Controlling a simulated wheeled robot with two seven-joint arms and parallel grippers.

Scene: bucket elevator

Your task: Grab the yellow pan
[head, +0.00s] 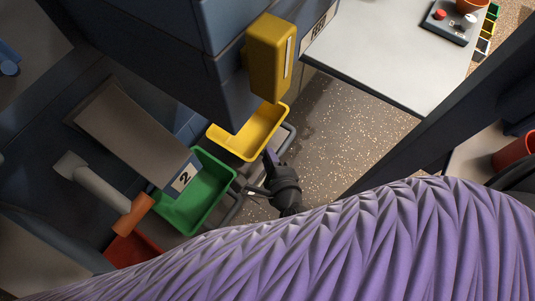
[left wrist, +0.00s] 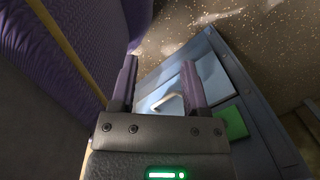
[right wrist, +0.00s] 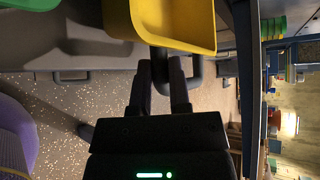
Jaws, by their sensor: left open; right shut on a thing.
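The yellow pan (head: 262,140) sits below a yellow chute-like box, with a dark tube handle on its outer side. In the right wrist view the yellow pan (right wrist: 180,22) is just beyond the fingertips. My right gripper (head: 270,160) is at the pan's outer side. In the right wrist view my right gripper (right wrist: 164,72) is shut on the dark handle (right wrist: 192,78). My left gripper (left wrist: 159,68) is open and empty, away from the pan and not visible in the head view.
A green pan (head: 212,192) marked near a "2" sign is left of the yellow one, with a red pan (head: 135,248) further down. The yellow box (head: 270,60) hangs above. A white table (head: 385,55) stands at the upper right. Speckled floor (head: 325,140) is clear between.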

